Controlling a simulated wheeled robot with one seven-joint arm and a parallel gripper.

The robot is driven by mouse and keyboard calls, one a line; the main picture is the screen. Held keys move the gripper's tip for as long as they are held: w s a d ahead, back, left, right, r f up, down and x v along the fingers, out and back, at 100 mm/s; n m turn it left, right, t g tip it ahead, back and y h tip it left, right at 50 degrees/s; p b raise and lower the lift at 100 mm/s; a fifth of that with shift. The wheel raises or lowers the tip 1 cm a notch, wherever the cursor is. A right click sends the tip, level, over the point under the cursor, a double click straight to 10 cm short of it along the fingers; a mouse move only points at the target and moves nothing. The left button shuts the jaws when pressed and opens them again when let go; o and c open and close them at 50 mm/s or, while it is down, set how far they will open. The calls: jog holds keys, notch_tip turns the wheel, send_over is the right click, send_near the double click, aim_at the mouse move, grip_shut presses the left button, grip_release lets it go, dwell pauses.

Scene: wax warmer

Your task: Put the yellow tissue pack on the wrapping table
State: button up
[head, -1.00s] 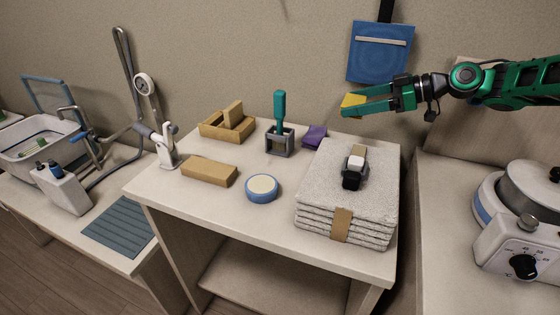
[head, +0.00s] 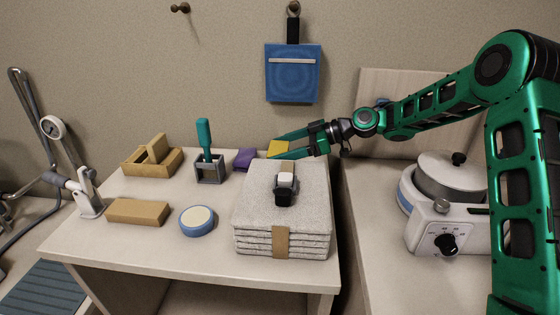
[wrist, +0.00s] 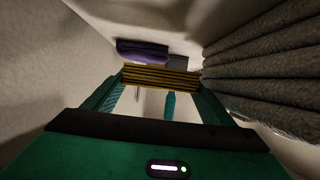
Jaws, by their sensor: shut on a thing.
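My gripper (head: 281,147) is shut on the yellow tissue pack (head: 278,149), which sits between its fingertips. In the wrist view the pack (wrist: 160,80) shows as a striped yellow and dark edge between the fingers (wrist: 158,84). The pack is low over the back of the pale table (head: 140,240), behind the grey towel stack and just right of a purple pack (head: 245,158). The purple pack also shows beyond it in the wrist view (wrist: 142,52). I cannot tell whether the yellow pack touches the tabletop.
The towel stack (head: 250,205) with a watch-like device (head: 286,188) on it stands close beside my gripper. A stamp holder (head: 209,168), wooden box (head: 170,165), tan block (head: 138,211) and blue tin (head: 197,221) share the table. A warmer (head: 450,215) stands right.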

notch_tip(320, 180, down, 5)
jog(key=shift+r, duration=0.2)
jog(key=shift+w, duration=0.5)
jog(key=shift+w+d+f, duration=0.1)
jog(key=shift+w+f, duration=0.15)
jog(key=shift+w, duration=0.5)
jog(key=shift+w+f, duration=0.2)
jog(key=shift+w, duration=0.5)
jog(key=shift+f, duration=0.1)
jog(key=shift+f, duration=0.1)
jog(key=o, duration=1)
jog(key=v, duration=1.2)
